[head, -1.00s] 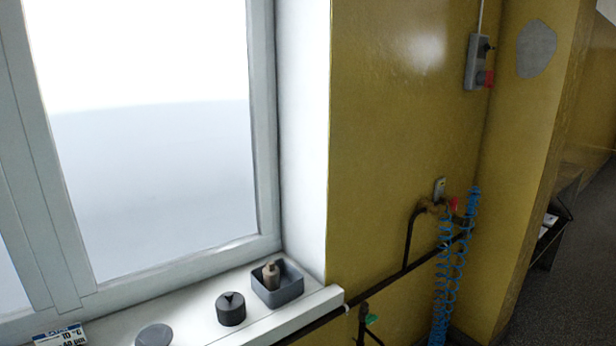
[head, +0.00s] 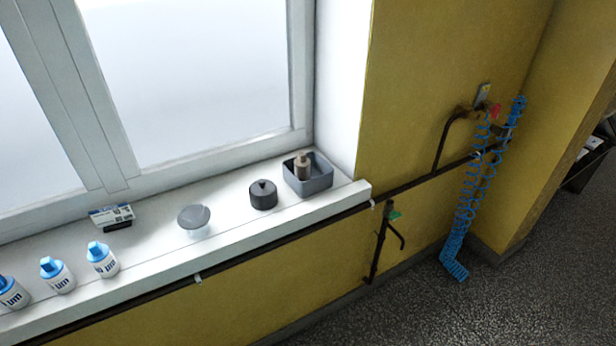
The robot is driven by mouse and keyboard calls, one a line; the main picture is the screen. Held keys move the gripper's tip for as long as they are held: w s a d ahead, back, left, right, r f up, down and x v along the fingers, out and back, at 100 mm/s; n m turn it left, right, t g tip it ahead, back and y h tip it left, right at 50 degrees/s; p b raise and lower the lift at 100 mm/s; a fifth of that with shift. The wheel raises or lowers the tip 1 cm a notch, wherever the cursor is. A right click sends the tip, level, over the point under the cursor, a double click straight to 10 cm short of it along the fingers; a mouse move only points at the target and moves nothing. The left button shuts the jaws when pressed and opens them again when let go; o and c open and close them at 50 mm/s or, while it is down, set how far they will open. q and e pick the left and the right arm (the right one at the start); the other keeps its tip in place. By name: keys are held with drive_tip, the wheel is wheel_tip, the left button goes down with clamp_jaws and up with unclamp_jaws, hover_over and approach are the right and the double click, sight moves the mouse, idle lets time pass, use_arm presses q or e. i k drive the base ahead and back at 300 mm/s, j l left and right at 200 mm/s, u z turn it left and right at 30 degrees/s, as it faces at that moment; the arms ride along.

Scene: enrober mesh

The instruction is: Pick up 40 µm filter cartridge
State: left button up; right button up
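Several white cartridges with blue caps stand upright in a row at the left of the windowsill. One stands at the right of the row (head: 103,259), one in the middle (head: 57,275), and one at the left edge (head: 11,293), partly cut off. Their labels show "µm", but the numbers are turned away or too small to read, so I cannot tell which is the 40 µm filter cartridge. A small white and blue label card (head: 111,216) stands behind them near the window frame. Neither of my grippers is in view.
On the white sill (head: 235,225) are a grey-lidded jar (head: 194,217), a dark grey knob-topped cylinder (head: 263,195) and a grey bin (head: 318,183) holding a beige fitting (head: 302,166). A dark pipe (head: 285,243) runs below the sill edge. A blue coiled hose (head: 470,205) hangs at right. The floor is clear.

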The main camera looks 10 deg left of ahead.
sight(100, 257)
drive_tip(key=u, duration=1.45)
